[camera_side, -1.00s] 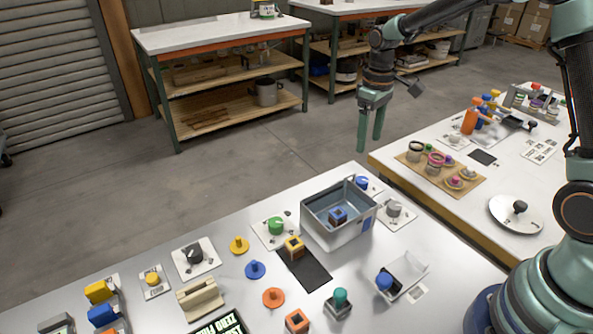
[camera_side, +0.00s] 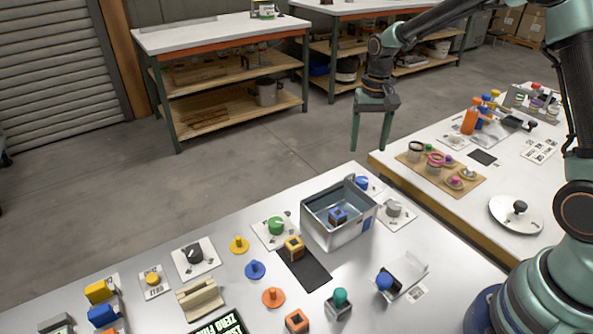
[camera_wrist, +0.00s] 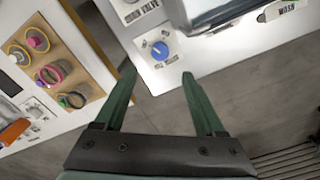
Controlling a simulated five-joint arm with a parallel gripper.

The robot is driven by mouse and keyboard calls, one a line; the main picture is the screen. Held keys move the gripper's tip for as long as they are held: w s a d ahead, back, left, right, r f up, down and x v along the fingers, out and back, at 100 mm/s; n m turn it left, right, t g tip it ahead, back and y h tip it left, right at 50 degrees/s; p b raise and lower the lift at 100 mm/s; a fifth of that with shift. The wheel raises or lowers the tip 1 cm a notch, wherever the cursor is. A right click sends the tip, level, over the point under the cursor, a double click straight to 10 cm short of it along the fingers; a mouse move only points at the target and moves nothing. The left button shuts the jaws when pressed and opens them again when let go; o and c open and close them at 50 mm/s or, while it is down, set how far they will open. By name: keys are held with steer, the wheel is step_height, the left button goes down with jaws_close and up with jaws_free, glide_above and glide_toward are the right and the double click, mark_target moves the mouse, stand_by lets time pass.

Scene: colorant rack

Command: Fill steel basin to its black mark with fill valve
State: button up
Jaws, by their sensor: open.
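The steel basin (camera_side: 347,235) stands on the near table, with a dark block with blue and orange parts (camera_side: 338,215) inside it. I cannot make out the black mark or the water level. A blue knob (camera_side: 361,183) on a white plate sits behind the basin; it also shows in the wrist view (camera_wrist: 160,50), beside the basin (camera_wrist: 212,12). Its label is too blurred to read surely. My gripper (camera_side: 371,149) is open and empty, above and beyond the table's far edge. In the wrist view its fingertips (camera_wrist: 158,75) point towards the blue knob, apart from it.
A grey knob (camera_side: 393,208) stands right of the basin, its plate's label in the wrist view ending in "valve". A green knob (camera_side: 276,226) is on the left. Loose blocks and discs lie in front. A second table (camera_side: 425,210) with jars and bottles stands right.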

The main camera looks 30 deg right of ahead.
mark_target(362, 179)
step_height(362, 179, down, 11)
steer(key=shift+r, duration=0.2)
stand_by(0.3)
jaws_close()
steer(key=shift+n, duration=2.2)
jaws_free()
steer(key=shift+r, duration=0.1)
